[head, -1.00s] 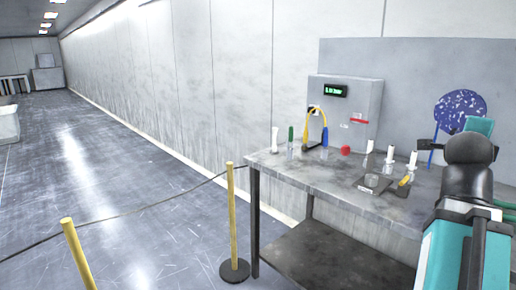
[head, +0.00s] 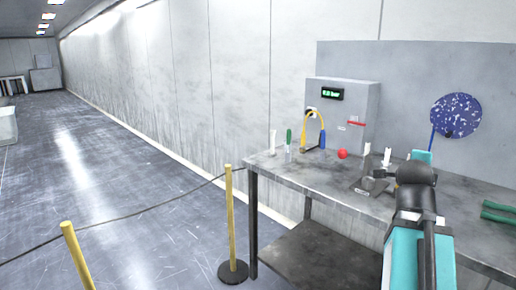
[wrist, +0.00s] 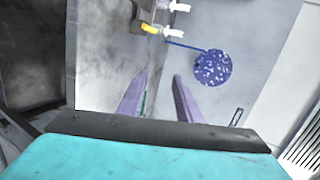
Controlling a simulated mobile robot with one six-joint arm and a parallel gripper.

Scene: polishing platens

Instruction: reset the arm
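My arm (head: 415,200) reaches over the right part of the grey workbench (head: 330,186) in the head view. Its teal and black links hide part of the bench top, and the fingers cannot be made out there. In the wrist view my gripper (wrist: 162,84) shows two purple-grey fingers set apart, with bare grey surface between them. It is open and empty. The blue speckled disc (wrist: 212,68) lies beyond the right finger, apart from it. The disc also shows in the head view (head: 456,115), up against the grey back panel.
A grey box with a green display (head: 343,105) stands at the bench's back. Yellow rope posts (head: 230,220) stand at left, with open floor beyond.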

